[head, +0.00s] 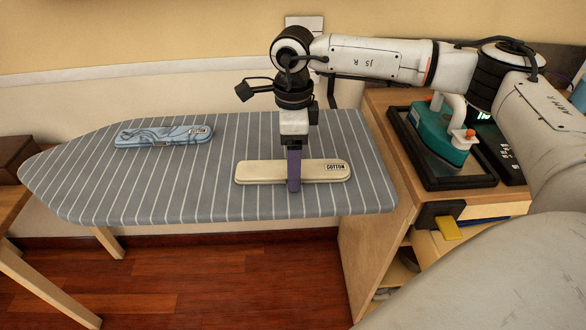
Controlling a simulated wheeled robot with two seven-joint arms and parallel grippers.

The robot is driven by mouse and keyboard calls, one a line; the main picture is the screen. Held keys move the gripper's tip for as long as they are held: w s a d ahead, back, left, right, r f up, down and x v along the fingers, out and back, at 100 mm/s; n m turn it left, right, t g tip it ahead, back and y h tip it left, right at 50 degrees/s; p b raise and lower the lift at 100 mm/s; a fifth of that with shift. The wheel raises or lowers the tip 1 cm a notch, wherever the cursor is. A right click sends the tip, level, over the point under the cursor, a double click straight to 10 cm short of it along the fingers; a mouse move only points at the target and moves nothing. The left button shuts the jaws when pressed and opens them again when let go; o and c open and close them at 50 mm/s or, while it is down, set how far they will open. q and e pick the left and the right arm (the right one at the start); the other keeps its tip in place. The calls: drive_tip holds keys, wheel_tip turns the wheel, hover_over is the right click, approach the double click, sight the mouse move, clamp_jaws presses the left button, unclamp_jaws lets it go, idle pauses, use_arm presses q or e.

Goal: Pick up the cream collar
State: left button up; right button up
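My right gripper (294,180) points straight down over the collar. A purple finger crosses in front of the collar's middle and hides part of it. The other finger is hidden, so I cannot tell whether the gripper is open or shut on the collar. My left gripper is out of view.
A blue patterned bar (163,136) with a similar label lies on the board's left. A teal iron (442,135) stands in a black tray (455,183) on the wooden cabinet (367,235) at right. The board between the two bars is clear.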

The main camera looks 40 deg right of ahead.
drive_tip(key=c, duration=1.1)
